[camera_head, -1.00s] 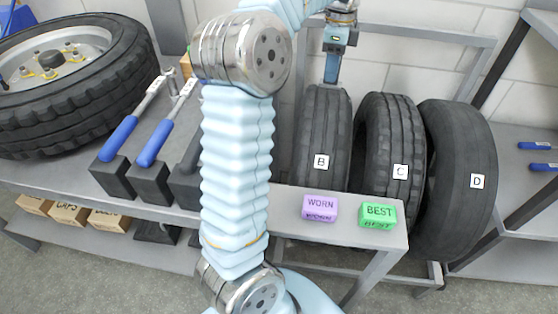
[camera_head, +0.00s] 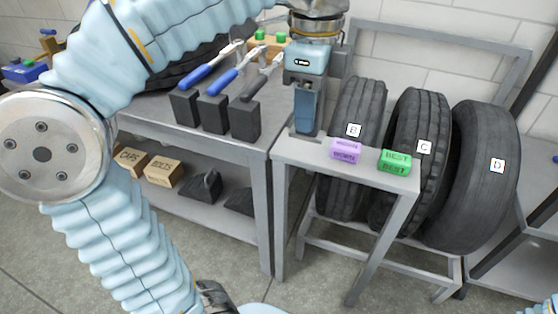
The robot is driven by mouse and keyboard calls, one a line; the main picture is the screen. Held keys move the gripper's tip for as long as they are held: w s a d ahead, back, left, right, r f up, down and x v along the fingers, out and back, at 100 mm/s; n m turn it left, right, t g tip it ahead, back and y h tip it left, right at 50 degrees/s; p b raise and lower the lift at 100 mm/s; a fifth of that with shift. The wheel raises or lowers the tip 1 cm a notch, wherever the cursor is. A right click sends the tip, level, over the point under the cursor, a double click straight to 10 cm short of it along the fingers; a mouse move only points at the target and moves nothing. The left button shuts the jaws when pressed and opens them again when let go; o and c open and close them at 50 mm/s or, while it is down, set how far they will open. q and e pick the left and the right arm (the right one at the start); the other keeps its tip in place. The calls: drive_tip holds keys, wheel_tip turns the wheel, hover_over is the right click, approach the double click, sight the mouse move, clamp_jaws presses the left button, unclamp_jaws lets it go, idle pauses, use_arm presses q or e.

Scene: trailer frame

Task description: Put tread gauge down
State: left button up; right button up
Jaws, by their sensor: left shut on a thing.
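My left gripper (camera_head: 305,122) points down at the left end of the narrow grey shelf (camera_head: 290,150) in front of the tires. Its fingers are shut on the tread gauge, but I cannot make the gauge out apart from the dark blue fingers. I cannot tell whether the fingertips or the gauge touch the shelf. A purple WORN block (camera_head: 346,150) sits on the shelf just right of the gripper, and a green BEST block (camera_head: 394,161) sits further right. My right gripper is not in view.
Tires B (camera_head: 357,105), C (camera_head: 413,115) and D (camera_head: 490,140) stand in the rack behind the shelf. Left of the gripper, blue-handled tools (camera_head: 195,77) stand in black holders (camera_head: 214,113) on the bench (camera_head: 150,122). CAPS (camera_head: 130,160) and BOLTS (camera_head: 163,173) boxes lie below.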

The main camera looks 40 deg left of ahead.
use_arm(q)
drive_tip(key=shift+s+f, duration=0.1)
drive_tip(key=shift+s, duration=0.05)
drive_tip(key=w+a+f, duration=0.2)
drive_tip(key=w+f, duration=0.1)
drive_tip(key=f, duration=0.1)
drive_tip(key=w+a+f, duration=0.3)
drive_tip(key=w+f, duration=0.1)
drive_tip(key=w+a+f+b, duration=0.1)
drive_tip(key=w+a+f, duration=0.1)
drive_tip(key=w+f, duration=0.1)
drive_tip(key=shift+w+a+f, duration=0.15)
drive_tip(key=shift+w+f, duration=0.25)
drive_tip(key=shift+w, duration=0.3)
drive_tip(key=shift+f, duration=0.5)
drive_tip(key=shift+f, duration=0.2)
drive_tip(key=o, duration=1.1)
drive_tip(key=shift+c, duration=0.2)
